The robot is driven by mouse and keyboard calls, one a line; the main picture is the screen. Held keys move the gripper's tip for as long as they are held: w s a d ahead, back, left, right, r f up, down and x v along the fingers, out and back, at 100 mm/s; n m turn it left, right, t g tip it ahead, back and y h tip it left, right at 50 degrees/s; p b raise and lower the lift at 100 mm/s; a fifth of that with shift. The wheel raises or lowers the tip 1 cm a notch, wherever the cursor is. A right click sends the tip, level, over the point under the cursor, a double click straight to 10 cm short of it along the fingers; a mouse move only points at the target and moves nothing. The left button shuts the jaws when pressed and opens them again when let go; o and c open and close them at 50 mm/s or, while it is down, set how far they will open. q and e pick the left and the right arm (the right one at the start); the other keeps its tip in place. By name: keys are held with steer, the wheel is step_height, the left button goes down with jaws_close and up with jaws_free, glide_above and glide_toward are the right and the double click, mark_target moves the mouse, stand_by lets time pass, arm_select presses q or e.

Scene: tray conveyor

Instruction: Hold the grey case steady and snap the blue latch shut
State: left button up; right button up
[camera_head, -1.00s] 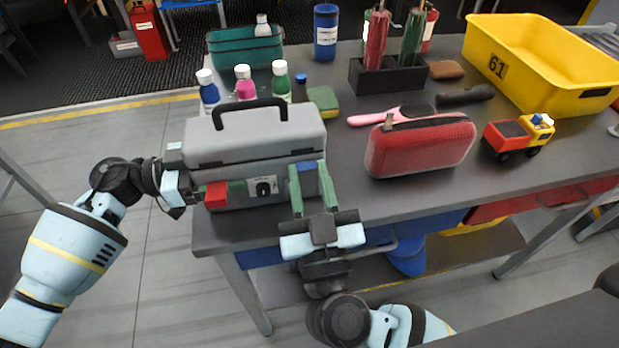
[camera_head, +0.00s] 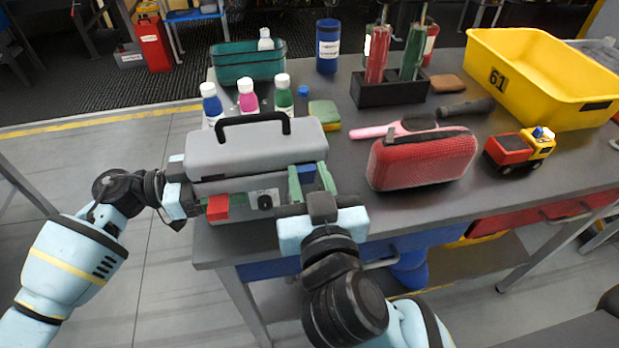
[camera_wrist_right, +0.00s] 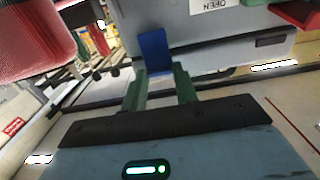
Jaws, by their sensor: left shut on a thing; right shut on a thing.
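The grey case (camera_head: 250,150) stands at the table's near left corner, with a black handle on its lid. My left gripper (camera_head: 208,207) is at the case's left front end, shut on the case; its grip is partly hidden. The blue latch (camera_head: 306,173) is at the right of the case's front. My right gripper (camera_head: 309,182) has its green fingers at the latch and is shut on it. In the right wrist view the latch (camera_wrist_right: 153,50) stands between and beyond the two green fingertips (camera_wrist_right: 160,85), and a white label on the case reads OPEN upside down.
A red mesh case (camera_head: 422,160) lies close to the right of my right gripper. Several bottles (camera_head: 247,97) and a teal bin (camera_head: 247,65) stand behind the grey case. A yellow bin (camera_head: 540,85) and a toy truck (camera_head: 518,150) are at the right.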

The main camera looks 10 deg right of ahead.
arm_select(q)
steer(key=shift+r, duration=0.15)
arm_select(e)
steer(key=o, duration=1)
steer(key=shift+s+r, duration=0.1)
steer(key=shift+s, duration=3.65)
arm_select(q)
steer(key=o, duration=1.6)
steer(key=shift+c, duration=0.2)
